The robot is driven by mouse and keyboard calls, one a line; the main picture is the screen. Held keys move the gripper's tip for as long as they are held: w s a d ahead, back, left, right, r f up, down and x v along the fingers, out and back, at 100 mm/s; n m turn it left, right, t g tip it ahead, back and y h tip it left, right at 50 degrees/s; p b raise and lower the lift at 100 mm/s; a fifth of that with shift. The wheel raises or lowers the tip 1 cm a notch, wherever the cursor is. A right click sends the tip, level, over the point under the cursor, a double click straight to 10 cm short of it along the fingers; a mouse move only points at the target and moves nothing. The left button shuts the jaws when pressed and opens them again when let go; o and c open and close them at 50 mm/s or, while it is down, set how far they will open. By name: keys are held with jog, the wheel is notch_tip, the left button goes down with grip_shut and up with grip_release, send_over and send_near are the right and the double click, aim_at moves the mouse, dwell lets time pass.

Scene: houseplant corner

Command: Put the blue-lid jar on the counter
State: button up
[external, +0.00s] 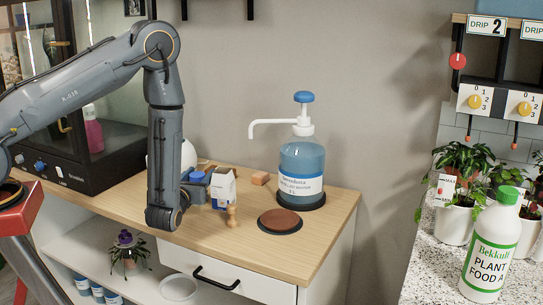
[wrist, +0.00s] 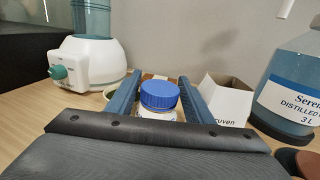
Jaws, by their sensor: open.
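The blue-lid jar (wrist: 158,112) stands upright between the two fingers of my gripper (wrist: 155,90) in the wrist view. Its blue lid and part of its white body show; the gripper hides its lower part. In the external view, the lid (external: 196,176) shows beside my wrist, low over the wooden cabinet top (external: 290,248). My gripper (external: 198,188) is open, with a finger on each side of the jar; I cannot tell whether they touch it. The speckled counter (external: 428,270) is at the right of the external view.
A white carton (external: 223,190), a wooden peg figure (external: 232,217), a brown round pad (external: 280,221) and a large blue water dispenser (external: 302,170) stand nearby. The speckled counter holds potted plants (external: 456,215) and a plant food bottle (external: 490,250). Several blue-lid jars (external: 97,290) sit on the lower shelf.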

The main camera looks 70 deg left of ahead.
jog(key=shift+x, duration=1.2)
jog(key=c, duration=1)
jog(key=shift+c, duration=0.2)
jog(key=shift+r, duration=0.15)
notch_tip(320, 180, up, 10)
jog(key=b, duration=0.1)
